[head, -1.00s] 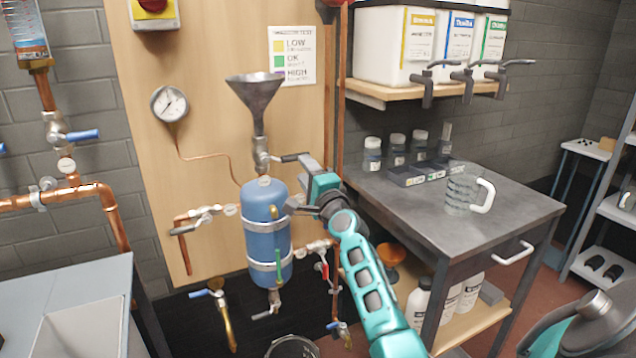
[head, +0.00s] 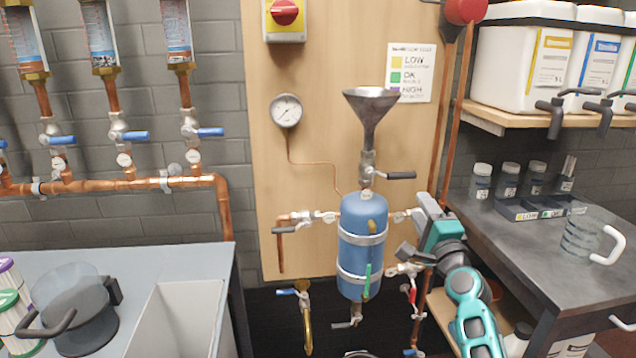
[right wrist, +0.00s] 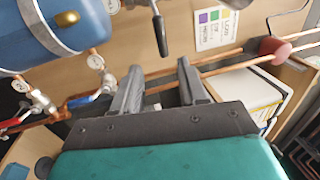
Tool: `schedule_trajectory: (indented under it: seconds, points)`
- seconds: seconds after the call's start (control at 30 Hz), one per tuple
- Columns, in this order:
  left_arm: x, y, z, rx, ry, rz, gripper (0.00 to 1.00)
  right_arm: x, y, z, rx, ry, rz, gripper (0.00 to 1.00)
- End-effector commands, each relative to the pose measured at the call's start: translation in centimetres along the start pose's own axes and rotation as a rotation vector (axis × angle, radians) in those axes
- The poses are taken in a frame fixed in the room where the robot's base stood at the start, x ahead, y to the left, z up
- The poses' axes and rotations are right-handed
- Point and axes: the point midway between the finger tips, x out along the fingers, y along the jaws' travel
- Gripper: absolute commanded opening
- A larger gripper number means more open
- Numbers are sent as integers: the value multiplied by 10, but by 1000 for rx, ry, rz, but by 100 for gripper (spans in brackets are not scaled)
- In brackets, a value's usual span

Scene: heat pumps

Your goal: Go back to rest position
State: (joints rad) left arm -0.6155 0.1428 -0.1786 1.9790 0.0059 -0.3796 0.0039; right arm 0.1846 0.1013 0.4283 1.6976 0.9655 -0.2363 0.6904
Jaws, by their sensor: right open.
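My right gripper (head: 412,230) is just right of the blue tank (head: 361,225) in the head view, on a teal arm from the lower right. Its jaws are open and empty. In the right wrist view the two fingers of the right gripper (right wrist: 157,78) stand apart with nothing between them. The blue tank (right wrist: 50,32) fills the upper left there, and a dark valve handle (right wrist: 160,35) hangs above the fingers. The metal funnel (head: 370,105) stands upright over the tank, with a valve (head: 400,175) between them. My left gripper is not in view.
A metal table (head: 480,230) with a glass mug (head: 580,235) stands at right, under a shelf of white containers (head: 520,65). Copper pipes (head: 120,184) run along the left wall.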

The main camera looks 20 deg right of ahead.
Motion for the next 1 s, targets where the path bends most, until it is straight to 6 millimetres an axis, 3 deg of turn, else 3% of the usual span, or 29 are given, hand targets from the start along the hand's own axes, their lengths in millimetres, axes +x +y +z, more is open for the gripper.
schedule_trajectory:
  seconds: [0.17, 0.27, 0.37, 0.5, 0.6, 0.7, 0.8, 0.9, 1.0]
  points:
    - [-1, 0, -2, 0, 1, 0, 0, -7, 10, 8, -62, -21, 30, 42]
    - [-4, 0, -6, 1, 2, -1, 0, -28, 37, 30, -236, -84, 105, 42]
    - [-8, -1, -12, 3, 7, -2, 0, -70, 79, 64, -513, -206, 207, 42]
    - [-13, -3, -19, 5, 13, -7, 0, -150, 134, 112, -918, -439, 306, 42]
    - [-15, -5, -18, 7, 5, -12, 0, -212, 161, 139, -1164, -615, 331, 42]
    - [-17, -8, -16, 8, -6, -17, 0, -268, 176, 159, -1354, -771, 325, 42]
    - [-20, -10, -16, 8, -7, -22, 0, -309, 183, 172, -1482, -885, 302, 42]
    - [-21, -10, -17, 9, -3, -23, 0, -332, 185, 180, -1556, -952, 280, 42]
    - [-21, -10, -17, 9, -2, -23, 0, -341, 186, 183, -1585, -977, 270, 42]
